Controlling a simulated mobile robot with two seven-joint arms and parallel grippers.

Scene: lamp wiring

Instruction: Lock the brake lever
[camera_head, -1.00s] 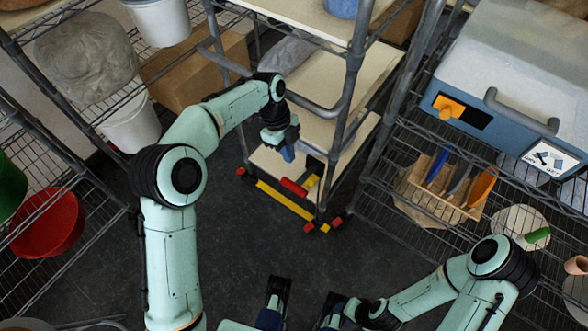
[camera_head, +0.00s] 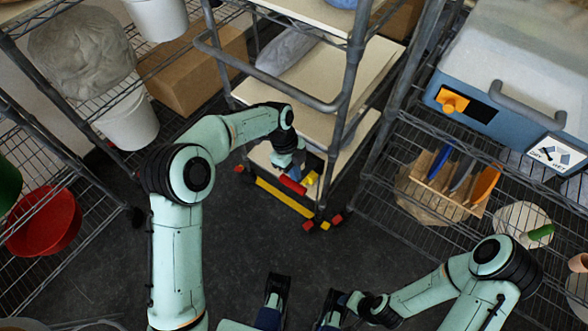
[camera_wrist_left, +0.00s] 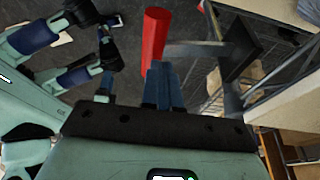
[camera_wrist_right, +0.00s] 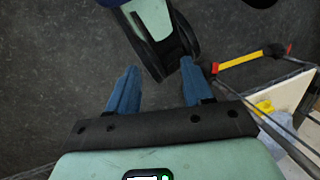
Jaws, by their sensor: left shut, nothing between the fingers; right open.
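The brake lever is a red bar (camera_head: 293,185) low at the cart's front edge, beside a small yellow part (camera_head: 310,178). My left gripper (camera_head: 298,170) is shut and empty, pointing down just above the lever. In the left wrist view, the lever shows as a red cylinder (camera_wrist_left: 154,40) directly beyond the closed blue fingertips (camera_wrist_left: 160,66). I cannot tell whether they touch it. My right gripper (camera_wrist_right: 158,65) is open and empty, low over the dark floor, away from the lever.
The grey-framed cart (camera_head: 345,95) has a yellow lower bar (camera_head: 285,198) and red-yellow corners. Wire shelves stand on both sides; the right one holds a blue-grey case (camera_head: 510,85). A red bowl (camera_head: 45,222) is at left. The floor before the cart is clear.

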